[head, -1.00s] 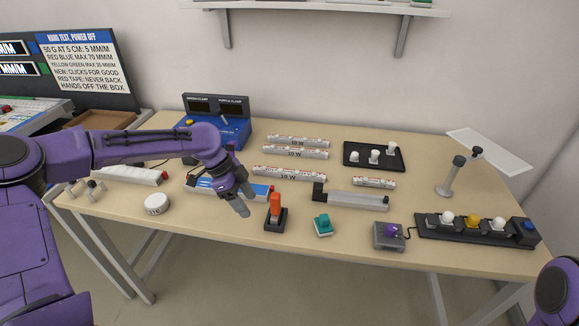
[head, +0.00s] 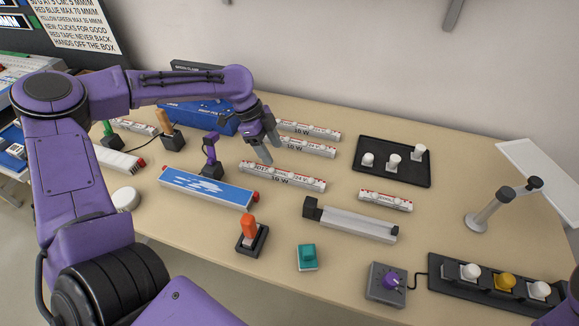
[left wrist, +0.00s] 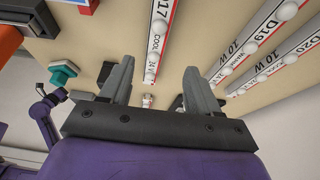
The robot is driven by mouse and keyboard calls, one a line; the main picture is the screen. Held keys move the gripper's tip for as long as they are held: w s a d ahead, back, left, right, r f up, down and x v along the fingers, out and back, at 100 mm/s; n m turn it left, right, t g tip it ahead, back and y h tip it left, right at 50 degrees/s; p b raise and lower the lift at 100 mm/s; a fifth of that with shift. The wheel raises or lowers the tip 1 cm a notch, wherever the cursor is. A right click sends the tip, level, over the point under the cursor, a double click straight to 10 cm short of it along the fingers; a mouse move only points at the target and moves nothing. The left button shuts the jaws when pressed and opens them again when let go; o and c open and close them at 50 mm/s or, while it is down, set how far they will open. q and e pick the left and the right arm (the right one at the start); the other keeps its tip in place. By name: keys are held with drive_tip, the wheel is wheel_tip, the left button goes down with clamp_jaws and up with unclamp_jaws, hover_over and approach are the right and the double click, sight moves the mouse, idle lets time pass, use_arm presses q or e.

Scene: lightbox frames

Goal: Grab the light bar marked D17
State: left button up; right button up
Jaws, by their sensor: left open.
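The light bar whose label ends in 17 (left wrist: 156,38) shows in the left wrist view, its first character cut off by the frame edge. It runs lengthwise between my left fingers. In the head view it appears to be the long white bar nearest the front (head: 285,177), with red markings. My left gripper (head: 268,143) is open and empty, fingers pointing down just above and behind this bar. In the left wrist view the open fingers (left wrist: 158,76) stand on either side of the bar's line, apart from it. My right gripper is out of view.
Bars D19 (left wrist: 258,38) and D20 (left wrist: 290,62) lie alongside. A short bar (head: 386,200), a black tray (head: 375,177) of white knobs and a grey fixture (head: 352,222) lie to the right. A blue panel (head: 206,186), orange switch (head: 249,228) and teal button (head: 307,256) stand nearer.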

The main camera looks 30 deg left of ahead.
sight(280, 171)
use_arm(q)
drive_tip(key=f, duration=0.1)
drive_tip(key=s+d+f, duration=0.1)
drive_tip(key=shift+s+f, duration=0.25)
drive_tip(key=shift+f, duration=0.05)
drive_tip(key=f, duration=0.1)
drive_tip(key=w+d+f, duration=0.1)
drive_tip(key=f, duration=0.1)
drive_tip(key=f+p, duration=0.1)
drive_tip(key=shift+w+d+f, duration=0.2)
drive_tip(key=shift+w, duration=0.15)
drive_tip(key=shift+d+f, duration=0.1)
drive_tip(key=shift+f, duration=0.15)
drive_tip(key=shift+s, duration=0.2)
clamp_jaws()
